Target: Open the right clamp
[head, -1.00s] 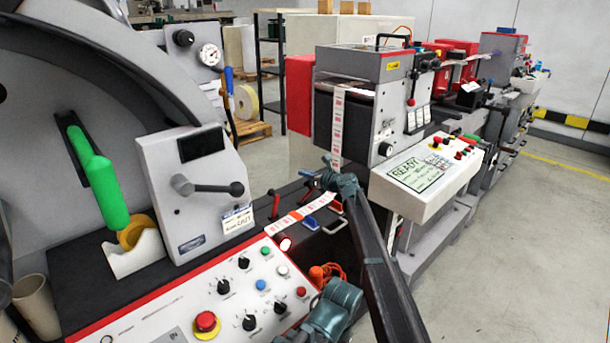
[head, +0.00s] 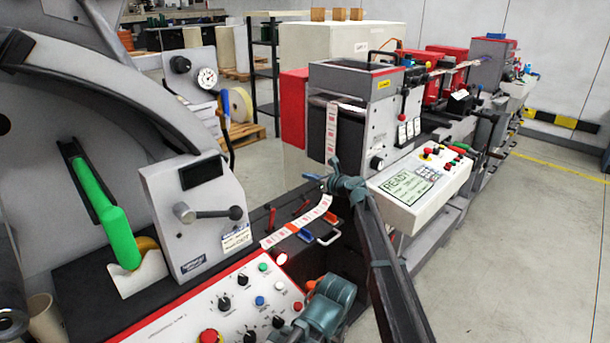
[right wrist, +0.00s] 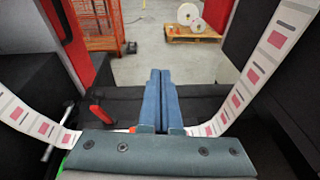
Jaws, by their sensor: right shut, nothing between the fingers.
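The printed label web (head: 298,224) runs over the dark splice table and up into the printer. Small red levers (head: 271,217) and a blue clamp piece (head: 304,235) lie beside it, with a metal handle (head: 330,238) in front. I cannot tell for sure which part is the right clamp. My right gripper (head: 343,184) is over the right end of the table, near the web. In the right wrist view its blue fingers (right wrist: 162,78) are shut and empty, and the web passes behind the palm. A red lever (right wrist: 97,116) stands left of the fingers, apart from them.
The grey control box with a black-knobbed lever (head: 215,212) stands left of the table. The button panel (head: 235,300) lies in front. The printer (head: 365,110) and its READY screen (head: 408,187) are close on the right. Open floor lies farther right.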

